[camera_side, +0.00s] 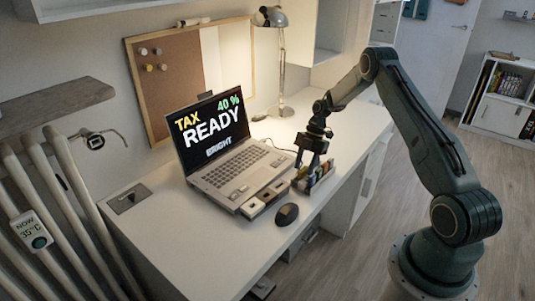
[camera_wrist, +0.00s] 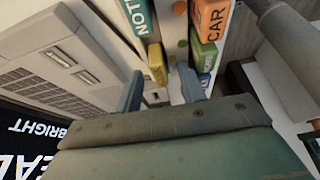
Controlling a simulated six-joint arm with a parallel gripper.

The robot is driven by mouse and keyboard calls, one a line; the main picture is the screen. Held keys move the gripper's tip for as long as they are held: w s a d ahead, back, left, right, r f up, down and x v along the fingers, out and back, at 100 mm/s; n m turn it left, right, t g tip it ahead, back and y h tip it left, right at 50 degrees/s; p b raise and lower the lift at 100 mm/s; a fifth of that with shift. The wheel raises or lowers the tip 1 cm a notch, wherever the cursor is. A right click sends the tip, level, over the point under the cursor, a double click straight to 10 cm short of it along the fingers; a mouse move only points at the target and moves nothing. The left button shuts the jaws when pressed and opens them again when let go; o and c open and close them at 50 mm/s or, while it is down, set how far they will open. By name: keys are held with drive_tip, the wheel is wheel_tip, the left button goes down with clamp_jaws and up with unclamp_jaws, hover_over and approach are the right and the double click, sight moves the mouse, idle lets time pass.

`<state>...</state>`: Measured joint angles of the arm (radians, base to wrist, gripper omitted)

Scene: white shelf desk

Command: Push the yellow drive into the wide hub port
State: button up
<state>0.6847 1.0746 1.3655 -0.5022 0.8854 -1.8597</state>
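In the wrist view the yellow drive (camera_wrist: 157,62) stands among other drives, in the gap beyond my fingers. It is too small to tell apart in the side view. My gripper (camera_side: 315,158) is just above the drive rack (camera_side: 321,186), pointing down. In the wrist view its two fingers (camera_wrist: 160,85) are spread apart, with nothing visibly clamped between them. I cannot tell whether they touch the yellow drive. The hub (camera_side: 254,207) appears to be the low block along the laptop's front right edge; its ports are too small to tell which is wide.
An open laptop (camera_side: 238,168) stands left of the rack. A dark mouse (camera_side: 287,214) lies in front. In the wrist view, a teal drive marked "NOT" (camera_wrist: 137,17), an orange one marked "CAR" (camera_wrist: 211,18) and a green one (camera_wrist: 205,57) are near.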

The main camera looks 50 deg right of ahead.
drive_tip(key=shift+a+f, duration=0.15)
drive_tip(key=shift+f, duration=0.25)
clamp_jaws()
